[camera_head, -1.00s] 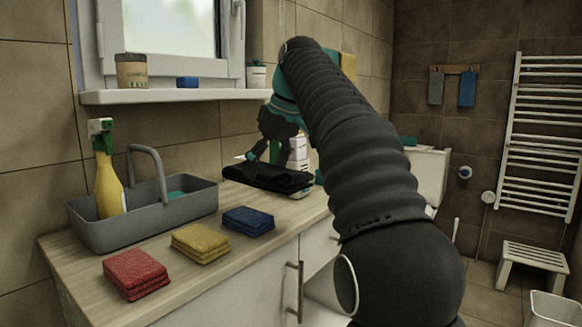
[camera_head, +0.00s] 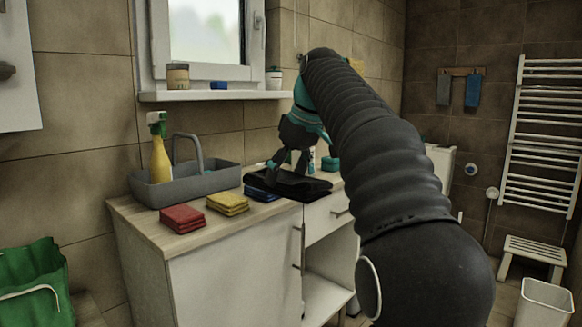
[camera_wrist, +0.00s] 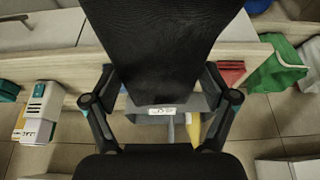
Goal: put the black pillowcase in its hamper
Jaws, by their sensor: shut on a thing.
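The black pillowcase (camera_head: 307,187) is a dark folded cloth held in my gripper (camera_head: 281,172) by the counter's right part. In the head view it overlaps the blue cloth stack. I cannot tell whether it touches the counter. In the wrist view the pillowcase (camera_wrist: 155,45) spreads forward between the two fingers of my gripper (camera_wrist: 160,105), with a small white label at its near edge. A green bag (camera_head: 35,285) stands on the floor at far left, and a white bin (camera_head: 545,303) at lower right. I cannot tell which, if either, is the pillowcase's hamper.
The counter (camera_head: 200,240) holds a grey caddy (camera_head: 190,187) with a yellow spray bottle (camera_head: 160,160), plus red (camera_head: 182,218), yellow (camera_head: 228,203) and blue (camera_head: 262,193) cloth stacks. A white stool (camera_head: 533,250) stands at right. Floor shows between counter and bag.

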